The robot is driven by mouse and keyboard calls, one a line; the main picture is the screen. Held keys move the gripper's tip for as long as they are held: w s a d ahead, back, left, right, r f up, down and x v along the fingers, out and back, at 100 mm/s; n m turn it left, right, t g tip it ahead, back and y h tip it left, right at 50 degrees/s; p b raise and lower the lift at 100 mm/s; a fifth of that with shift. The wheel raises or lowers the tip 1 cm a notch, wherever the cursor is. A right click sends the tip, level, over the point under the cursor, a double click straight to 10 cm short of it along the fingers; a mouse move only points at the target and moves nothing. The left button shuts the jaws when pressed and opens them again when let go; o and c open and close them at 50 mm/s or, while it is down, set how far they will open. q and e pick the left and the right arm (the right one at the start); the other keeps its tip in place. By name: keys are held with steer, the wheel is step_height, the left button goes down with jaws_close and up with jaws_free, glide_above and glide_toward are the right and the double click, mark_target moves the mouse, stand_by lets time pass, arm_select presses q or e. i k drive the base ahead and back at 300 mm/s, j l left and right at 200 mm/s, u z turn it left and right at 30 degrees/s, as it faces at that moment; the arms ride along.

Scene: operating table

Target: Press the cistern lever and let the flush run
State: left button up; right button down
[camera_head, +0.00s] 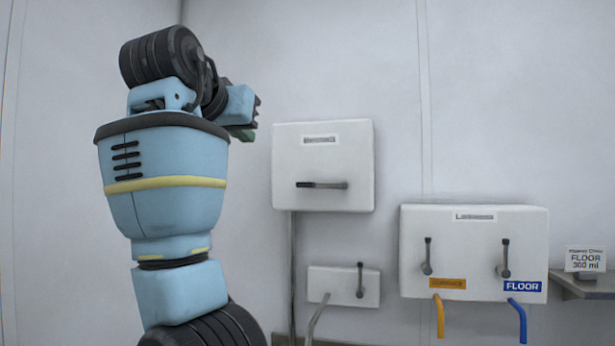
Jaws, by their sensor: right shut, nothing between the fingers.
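A white box that looks like the cistern (350,150) is on the wall at the centre; its small label is too blurred to read. Its dark lever (322,185) lies about horizontal across the front, with the pivot at its right. My right gripper (250,118) is up left of the box, apart from the lever, with its fingers shut and empty. The gripper is small in view and partly hidden by my own wrist. No water shows. My left gripper is not in view.
Below hangs a small white box (325,285) with an upright lever. To the right, a wider box (475,240) has two levers, a yellow tube and a blue tube. A sign reading "FLOOR 300 ml" (586,260) stands on a grey shelf (570,288). The wall between is bare.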

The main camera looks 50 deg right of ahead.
mark_target(344, 186)
steer(key=i+l, duration=0.15)
steer(key=l, duration=0.25)
steer(key=i+l, duration=0.1)
steer(key=l, duration=0.3)
steer(key=i+l, duration=0.15)
steer(key=l, duration=0.2)
